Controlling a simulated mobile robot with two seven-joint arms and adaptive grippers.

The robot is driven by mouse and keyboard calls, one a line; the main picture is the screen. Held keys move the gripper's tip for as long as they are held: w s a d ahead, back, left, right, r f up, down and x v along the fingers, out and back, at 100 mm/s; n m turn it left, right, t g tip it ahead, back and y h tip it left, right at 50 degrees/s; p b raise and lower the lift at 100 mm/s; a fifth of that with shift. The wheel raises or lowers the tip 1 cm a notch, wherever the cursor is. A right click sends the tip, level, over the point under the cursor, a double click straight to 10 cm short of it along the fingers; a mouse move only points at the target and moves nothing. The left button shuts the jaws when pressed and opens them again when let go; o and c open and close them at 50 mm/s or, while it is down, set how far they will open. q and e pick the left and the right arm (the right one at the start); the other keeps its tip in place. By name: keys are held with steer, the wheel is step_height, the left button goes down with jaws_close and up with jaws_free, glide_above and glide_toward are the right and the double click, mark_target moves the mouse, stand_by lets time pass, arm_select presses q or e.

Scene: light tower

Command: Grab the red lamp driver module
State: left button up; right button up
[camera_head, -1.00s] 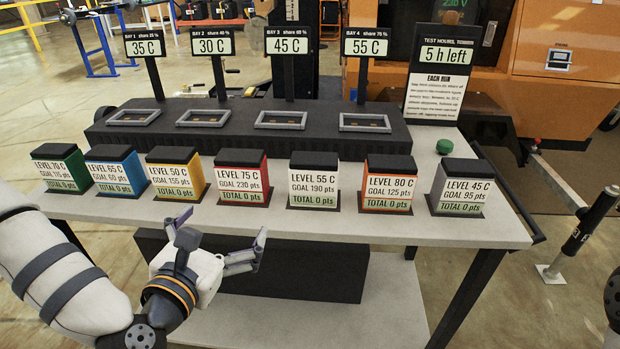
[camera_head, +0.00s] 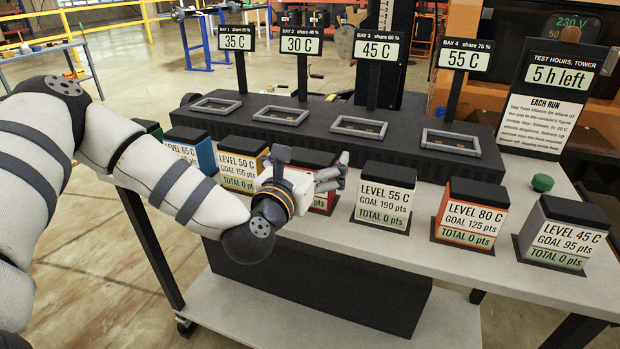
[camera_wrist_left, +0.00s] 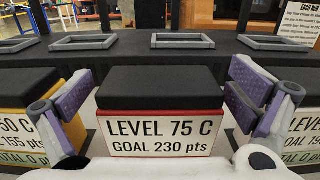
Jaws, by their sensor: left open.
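The red lamp driver module (camera_head: 323,201), with a black top and a white label, stands on the table, mostly hidden behind my left gripper in the head view. In the left wrist view the red module (camera_wrist_left: 160,125) is straight ahead, its label reading LEVEL 75 C, GOAL 230 pts. My left gripper (camera_head: 334,172) is open in front of it at about its height. In the wrist view the fingers of the left gripper (camera_wrist_left: 163,92) show to the left and right of the module, with gaps on both sides. My right gripper is out of view.
The yellow LEVEL 50 C module (camera_head: 238,163) stands to the left and the white LEVEL 55 C module (camera_head: 383,197) to the right. Behind the row is a black block (camera_head: 310,128) with empty framed bays. A green button (camera_head: 542,183) is at the right.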

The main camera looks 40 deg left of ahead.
arm_select(q)
steer(key=c, duration=1.7)
